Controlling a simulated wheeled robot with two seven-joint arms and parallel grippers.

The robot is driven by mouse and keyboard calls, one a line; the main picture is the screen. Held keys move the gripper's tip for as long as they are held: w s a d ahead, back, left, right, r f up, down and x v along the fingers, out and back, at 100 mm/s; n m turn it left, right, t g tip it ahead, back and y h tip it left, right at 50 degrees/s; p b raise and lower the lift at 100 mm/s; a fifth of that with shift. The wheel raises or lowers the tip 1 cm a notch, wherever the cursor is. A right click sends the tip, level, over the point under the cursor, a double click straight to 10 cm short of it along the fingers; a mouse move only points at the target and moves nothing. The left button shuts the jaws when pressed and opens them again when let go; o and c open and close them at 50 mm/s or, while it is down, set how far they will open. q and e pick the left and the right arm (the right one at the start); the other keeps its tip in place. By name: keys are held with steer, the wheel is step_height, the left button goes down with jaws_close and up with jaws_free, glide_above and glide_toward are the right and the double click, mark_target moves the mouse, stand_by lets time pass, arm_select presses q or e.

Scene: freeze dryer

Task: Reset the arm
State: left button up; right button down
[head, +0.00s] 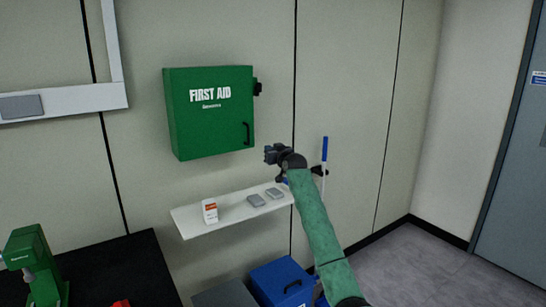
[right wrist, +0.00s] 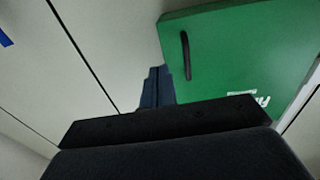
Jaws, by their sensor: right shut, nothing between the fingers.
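My right arm (head: 318,232), in a green sleeve, reaches up from the bottom of the head view. My right gripper (head: 272,154) is at its end, just right of and below the green first aid cabinet (head: 208,125). The gripper is shut and empty; its fingers show in the right wrist view (right wrist: 157,88), apart from the cabinet door. The cabinet door is closed, with a black handle (head: 246,133) that also shows in the right wrist view (right wrist: 186,55). My left gripper is not in view.
A white shelf (head: 190,223) below the cabinet holds a small white and orange box (head: 210,211) and two grey items. A blue-topped stick (head: 325,150) stands against the wall behind my arm. A blue case (head: 283,277) sits below. Open floor lies at right.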

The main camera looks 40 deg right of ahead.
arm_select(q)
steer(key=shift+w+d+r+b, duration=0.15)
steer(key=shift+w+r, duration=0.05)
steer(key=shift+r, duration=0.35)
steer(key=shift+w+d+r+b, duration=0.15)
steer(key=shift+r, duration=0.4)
arm_select(e)
steer(key=shift+f+v, duration=0.2)
steer(key=shift+v, duration=0.65)
